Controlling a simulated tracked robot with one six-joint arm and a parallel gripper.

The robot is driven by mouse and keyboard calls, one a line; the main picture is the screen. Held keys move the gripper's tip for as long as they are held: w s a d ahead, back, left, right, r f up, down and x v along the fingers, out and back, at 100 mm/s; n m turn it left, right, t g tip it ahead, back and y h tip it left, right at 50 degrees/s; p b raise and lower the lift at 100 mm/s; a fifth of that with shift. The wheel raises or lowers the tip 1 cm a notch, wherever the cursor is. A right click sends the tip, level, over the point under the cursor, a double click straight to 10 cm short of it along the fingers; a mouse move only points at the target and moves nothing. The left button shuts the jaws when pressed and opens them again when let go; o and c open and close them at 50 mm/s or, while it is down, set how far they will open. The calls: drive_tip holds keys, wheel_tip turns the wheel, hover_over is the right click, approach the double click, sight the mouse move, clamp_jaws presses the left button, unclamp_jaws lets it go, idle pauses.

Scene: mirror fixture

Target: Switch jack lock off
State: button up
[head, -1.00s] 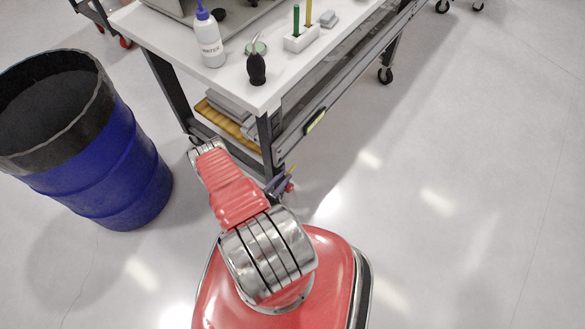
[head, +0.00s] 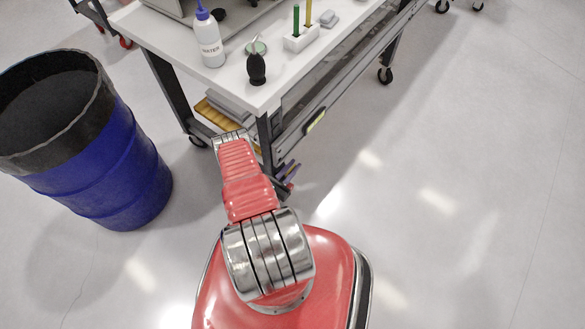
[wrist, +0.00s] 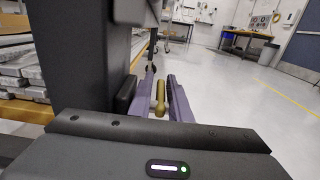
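In the wrist view a small olive-brass lever (wrist: 160,96), which may be the jack lock, shows between the two purple fingers of my gripper (wrist: 162,88). The fingers are apart, with the lever in the gap. I cannot tell whether either finger touches it. The lever's mount is hidden behind my gripper body. In the head view the fingertips of my gripper (head: 290,172) show low beside the front leg of the workbench (head: 266,142). My arm hides part of that area, and the lever cannot be made out there.
A dark upright (wrist: 85,60) stands close to the left of the fingers. A blue barrel (head: 105,165) stands left of my arm. The bench top holds a water bottle (head: 209,40) and a black blower (head: 256,69). The floor (head: 450,190) to the right is clear.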

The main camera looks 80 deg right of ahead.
drive_tip(key=shift+c, duration=0.4)
clamp_jaws()
drive_tip(key=shift+w+d+f+y, duration=0.1)
drive_tip(key=shift+f+y, duration=0.1)
drive_tip(key=shift+y, duration=0.4)
drive_tip(key=shift+o, duration=0.4)
unclamp_jaws()
